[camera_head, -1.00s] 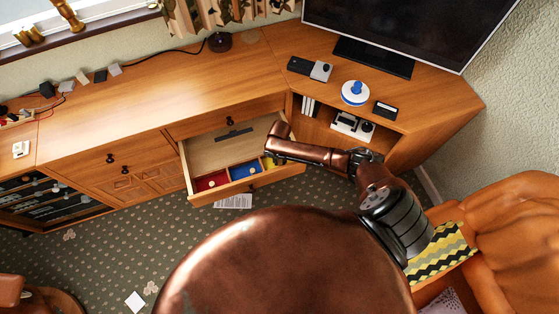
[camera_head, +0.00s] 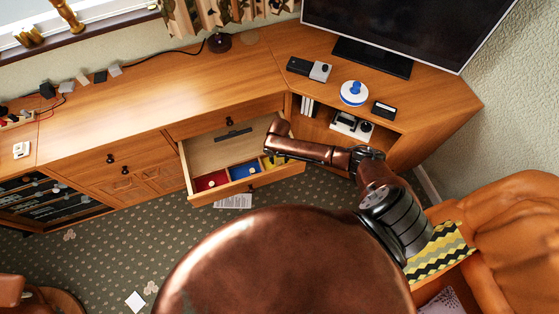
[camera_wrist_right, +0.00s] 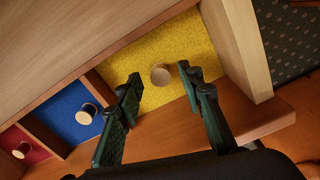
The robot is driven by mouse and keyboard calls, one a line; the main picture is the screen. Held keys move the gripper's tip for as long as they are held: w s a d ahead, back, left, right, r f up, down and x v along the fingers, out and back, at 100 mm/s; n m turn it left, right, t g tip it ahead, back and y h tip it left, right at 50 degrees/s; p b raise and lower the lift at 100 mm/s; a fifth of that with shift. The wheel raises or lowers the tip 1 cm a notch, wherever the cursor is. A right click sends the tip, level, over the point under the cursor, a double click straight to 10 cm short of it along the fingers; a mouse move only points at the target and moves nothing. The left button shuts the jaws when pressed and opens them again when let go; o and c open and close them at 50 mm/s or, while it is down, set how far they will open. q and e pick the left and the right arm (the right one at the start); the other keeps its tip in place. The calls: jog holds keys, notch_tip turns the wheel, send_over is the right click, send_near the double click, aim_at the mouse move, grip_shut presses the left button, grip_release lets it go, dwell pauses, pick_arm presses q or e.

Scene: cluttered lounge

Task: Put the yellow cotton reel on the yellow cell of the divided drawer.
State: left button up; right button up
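The divided drawer (camera_head: 221,193) is pulled out of the wooden cabinet, with red, blue and yellow cells along its front. In the right wrist view, a reel with a pale wooden top (camera_wrist_right: 161,75) stands upright in the yellow cell (camera_wrist_right: 160,52); its side is barely visible, so I cannot confirm its colour. My right gripper (camera_wrist_right: 160,73) is open above the yellow cell, one finger on each side of the reel in the picture, with gaps to both. In the head view my right arm partly covers the yellow cell (camera_head: 280,160). My left gripper is out of view.
One reel stands in the blue cell (camera_wrist_right: 86,114) and another in the red cell (camera_wrist_right: 21,150). The drawer's front wall (camera_wrist_right: 163,135) and end wall (camera_wrist_right: 236,45) are close to my right fingers. An orange armchair (camera_head: 520,220) stands at the right.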

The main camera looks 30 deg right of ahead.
aim_at(279, 162)
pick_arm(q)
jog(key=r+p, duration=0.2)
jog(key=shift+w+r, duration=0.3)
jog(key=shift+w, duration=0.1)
pick_arm(e)
notch_tip(279, 162, up, 10)
jog(key=shift+r, duration=0.2)
